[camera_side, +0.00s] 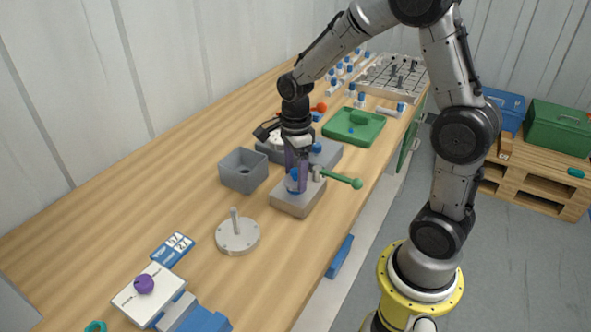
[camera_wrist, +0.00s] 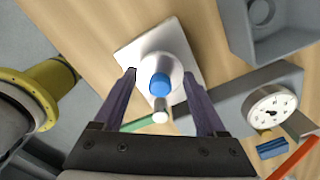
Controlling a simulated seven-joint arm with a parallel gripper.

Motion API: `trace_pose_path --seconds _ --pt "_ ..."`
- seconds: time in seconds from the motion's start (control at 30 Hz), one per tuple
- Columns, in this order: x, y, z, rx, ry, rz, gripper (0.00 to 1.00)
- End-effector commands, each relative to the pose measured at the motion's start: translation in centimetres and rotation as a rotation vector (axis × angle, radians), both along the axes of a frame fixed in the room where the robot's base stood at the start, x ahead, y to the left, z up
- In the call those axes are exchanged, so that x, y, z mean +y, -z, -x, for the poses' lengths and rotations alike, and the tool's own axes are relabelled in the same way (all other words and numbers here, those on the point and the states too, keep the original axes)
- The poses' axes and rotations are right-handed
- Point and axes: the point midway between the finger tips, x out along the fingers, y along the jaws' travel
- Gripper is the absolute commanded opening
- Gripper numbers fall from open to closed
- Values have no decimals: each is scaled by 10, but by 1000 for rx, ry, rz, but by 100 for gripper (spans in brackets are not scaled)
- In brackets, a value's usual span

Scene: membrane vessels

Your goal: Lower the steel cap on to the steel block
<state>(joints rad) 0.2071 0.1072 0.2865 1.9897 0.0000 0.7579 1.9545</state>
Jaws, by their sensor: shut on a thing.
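The steel cap (camera_wrist: 172,66) is a pale round piece with a blue knob on top. In the wrist view it sits between the two purple fingers of my gripper (camera_wrist: 160,78), which is shut on it. The steel block (camera_wrist: 135,50) is a pale square slab under the cap. In the side view my gripper (camera_side: 296,180) points down over the block (camera_side: 293,205), and its fingers mostly hide the cap. The cap is at or just above the block's top; I cannot tell whether they touch.
A green-handled tool (camera_side: 343,179) with a pale end lies close right of the gripper. A grey open box (camera_side: 243,170) stands left, a round plate with a post (camera_side: 238,238) in front. A green tray (camera_side: 353,127) and a dial gauge (camera_wrist: 272,108) are nearby.

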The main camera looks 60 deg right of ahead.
Motion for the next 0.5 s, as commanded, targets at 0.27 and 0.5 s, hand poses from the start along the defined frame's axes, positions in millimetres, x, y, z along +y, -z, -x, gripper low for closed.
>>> trace_pose_path --seconds 0.27,0.5 --pt "0 0 0 -1 0 1 6" --pt "0 0 0 0 0 0 100"
